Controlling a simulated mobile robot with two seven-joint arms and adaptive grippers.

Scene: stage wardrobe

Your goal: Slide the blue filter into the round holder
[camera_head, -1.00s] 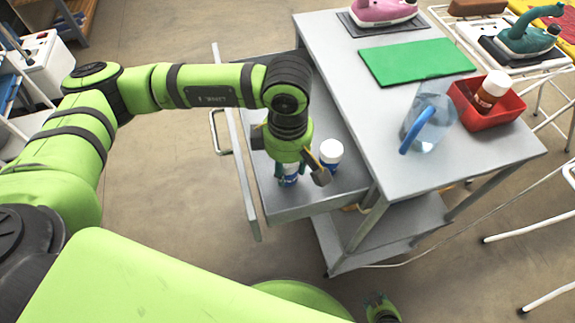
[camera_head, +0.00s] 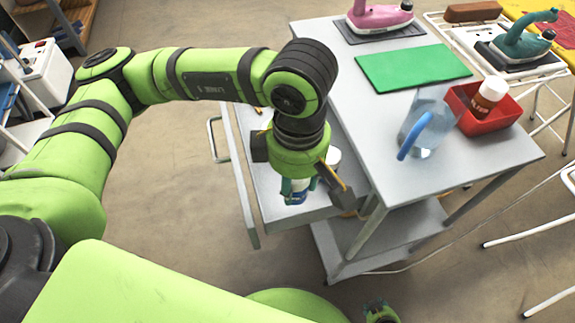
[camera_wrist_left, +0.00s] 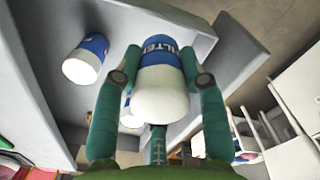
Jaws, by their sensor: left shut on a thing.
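My left gripper (camera_head: 310,187) is shut on the blue filter (camera_head: 296,190), a white and blue cylinder. In the left wrist view the fingers (camera_wrist_left: 160,78) close on both sides of the filter (camera_wrist_left: 162,82), whose "FILTER" lettering shows in part. It is held above the open drawer (camera_head: 268,208). A second white and blue cylinder (camera_wrist_left: 84,60) is in the drawer. In the head view its white top (camera_head: 334,157) is partly hidden behind the gripper. A round holder cannot be made out. My right gripper (camera_head: 380,312) is only partly in view at the bottom edge.
The drawer front (camera_head: 237,175) stands out to the left.

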